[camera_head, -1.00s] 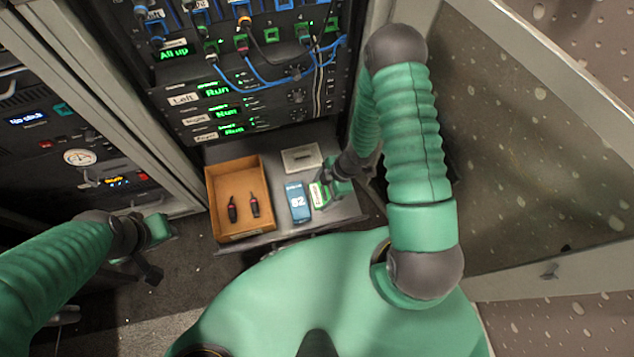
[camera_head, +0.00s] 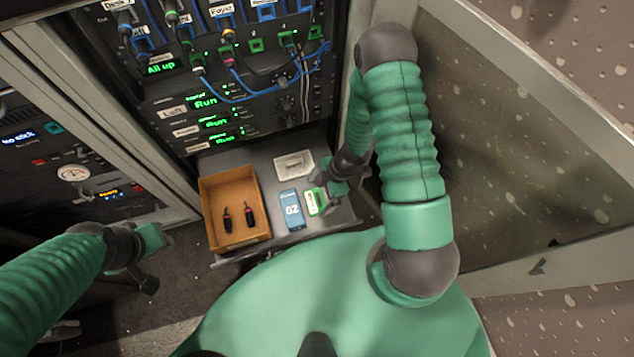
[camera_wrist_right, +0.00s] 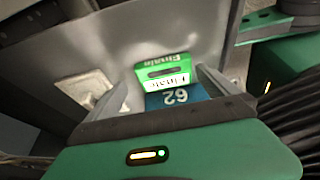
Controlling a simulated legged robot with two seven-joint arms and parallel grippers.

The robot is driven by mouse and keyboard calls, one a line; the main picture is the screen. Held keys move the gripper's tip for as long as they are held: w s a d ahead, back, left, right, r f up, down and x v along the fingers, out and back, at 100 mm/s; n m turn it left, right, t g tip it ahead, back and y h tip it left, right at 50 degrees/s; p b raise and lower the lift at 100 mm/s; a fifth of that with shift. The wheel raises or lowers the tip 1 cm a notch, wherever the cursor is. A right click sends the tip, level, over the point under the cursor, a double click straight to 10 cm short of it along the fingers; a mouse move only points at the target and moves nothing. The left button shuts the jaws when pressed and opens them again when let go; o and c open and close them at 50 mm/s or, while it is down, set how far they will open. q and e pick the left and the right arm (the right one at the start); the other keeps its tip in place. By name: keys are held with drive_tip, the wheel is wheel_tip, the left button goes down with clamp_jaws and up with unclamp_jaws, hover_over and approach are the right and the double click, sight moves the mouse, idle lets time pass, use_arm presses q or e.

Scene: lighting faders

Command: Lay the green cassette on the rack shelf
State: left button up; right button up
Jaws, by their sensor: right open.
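The green cassette (camera_head: 312,202) with a white label lies on the grey pull-out shelf (camera_head: 337,216) of the rack, close to the right of a blue numbered device (camera_head: 291,210). My right gripper (camera_head: 322,193) is low over the shelf at the cassette. The right gripper is open; I cannot tell whether a finger touches the cassette. My left gripper (camera_head: 148,260) is away from the shelf, at the lower left; its jaw state is unclear.
An open cardboard box (camera_head: 209,207) with two dark connectors stands on the shelf's left part. A pale square plate (camera_head: 294,165) lies behind the blue device. Rack units with blue cables (camera_head: 240,98) rise behind the shelf. A glass panel (camera_head: 510,150) borders the right.

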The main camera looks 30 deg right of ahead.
drive_tip(key=w+d+r+m+t+h+p, duration=0.1)
drive_tip(key=w+d+r+m+h+p, duration=0.2)
drive_tip(key=r, duration=0.7)
drive_tip(key=w+d+r+m+t+h+p, duration=0.1)
drive_tip(key=w+d+r+m+p, duration=0.25)
drive_tip(key=r, duration=0.75)
drive_tip(key=s+a+r+m, duration=0.3)
drive_tip(key=r+m, duration=0.1)
drive_tip(key=r, duration=0.2)
drive_tip(key=s+a+r+m, duration=0.4)
drive_tip(key=r, duration=0.2)
drive_tip(key=shift+s+a+r+m+b, duration=0.15)
drive_tip(key=shift+s+a+m+b, duration=0.15)
drive_tip(key=shift+m+b, duration=0.05)
